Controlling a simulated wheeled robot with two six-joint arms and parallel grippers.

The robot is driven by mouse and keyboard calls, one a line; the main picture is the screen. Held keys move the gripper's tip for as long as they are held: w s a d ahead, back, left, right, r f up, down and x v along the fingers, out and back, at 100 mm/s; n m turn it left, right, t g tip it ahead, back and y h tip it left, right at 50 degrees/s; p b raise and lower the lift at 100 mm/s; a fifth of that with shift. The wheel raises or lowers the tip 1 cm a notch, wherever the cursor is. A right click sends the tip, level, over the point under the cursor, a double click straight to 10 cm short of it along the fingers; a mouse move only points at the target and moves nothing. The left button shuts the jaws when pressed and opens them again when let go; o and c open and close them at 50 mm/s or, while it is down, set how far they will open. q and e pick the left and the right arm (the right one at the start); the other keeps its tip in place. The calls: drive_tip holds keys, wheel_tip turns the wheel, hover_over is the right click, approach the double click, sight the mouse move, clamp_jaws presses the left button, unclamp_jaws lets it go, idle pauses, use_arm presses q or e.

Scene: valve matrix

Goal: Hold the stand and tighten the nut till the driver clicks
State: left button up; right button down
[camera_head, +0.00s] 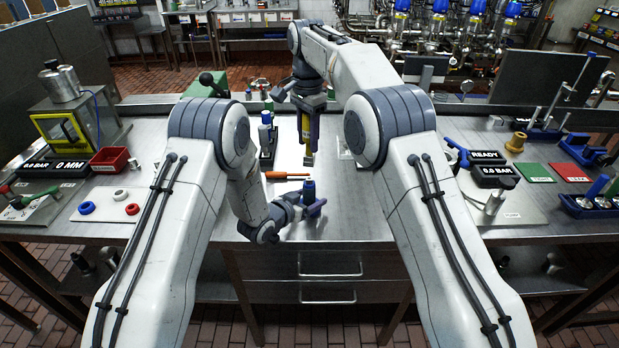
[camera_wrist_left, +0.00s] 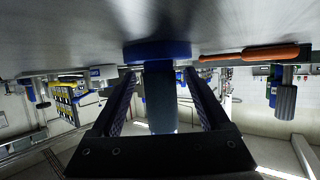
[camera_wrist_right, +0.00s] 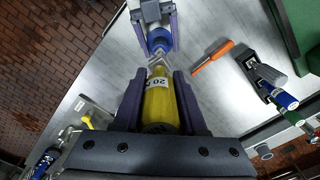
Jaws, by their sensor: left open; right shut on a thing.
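The blue stand (camera_head: 309,187) is upright on the bench near its front edge. My left gripper (camera_head: 311,208) is open around the stand, and its fingers are on both sides of the blue post (camera_wrist_left: 160,98) in the left wrist view, with the round flange (camera_wrist_left: 157,50) beyond. My right gripper (camera_head: 309,150) is shut on the yellow driver marked 20 (camera_wrist_right: 160,101). It holds the driver upright, above and behind the stand in the head view. The driver's tip points toward the stand (camera_wrist_right: 158,40) in the right wrist view. I cannot make out the nut.
A dark holder with a blue-topped item (camera_head: 266,140) is at the back left. A red bin (camera_head: 110,159) and several rings lie farther left. Bare bench surrounds the stand on the right.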

use_arm(q)
drive_tip(key=v, duration=1.2)
